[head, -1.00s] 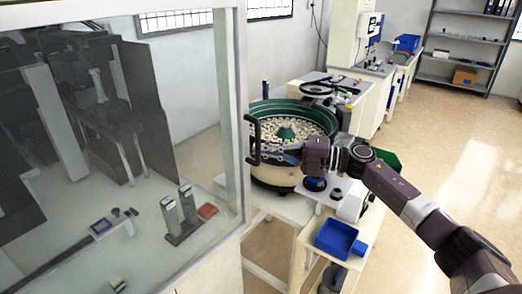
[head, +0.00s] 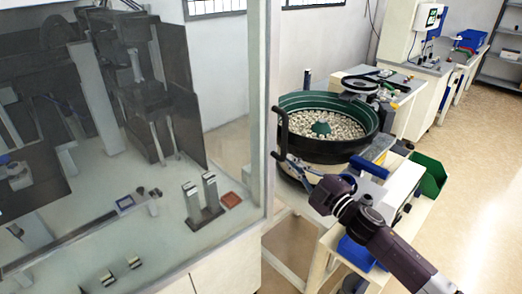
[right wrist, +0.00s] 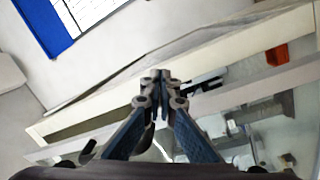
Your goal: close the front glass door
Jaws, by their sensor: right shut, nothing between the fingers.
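The front glass door (head: 225,140) fills the left of the head view, with a pale upright frame at its right edge. A black bar handle (head: 282,128) stands on that frame. My right gripper (head: 280,157) is shut and empty, its fingertips close to the handle's lower end. I cannot tell whether they touch it. In the right wrist view the closed fingertips (right wrist: 163,76) lie in front of a pale frame bar, with a dark handle-like piece (right wrist: 205,85) just to the right. I cannot tell how far the door stands open. My left gripper is not in view.
A green bowl feeder (head: 335,103) full of small pale parts stands right of the door. Behind the glass are dark machine parts, a two-post metal fixture (head: 203,203) and a small red block (head: 231,200). A green bin (head: 430,177) is at the right; open floor lies beyond.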

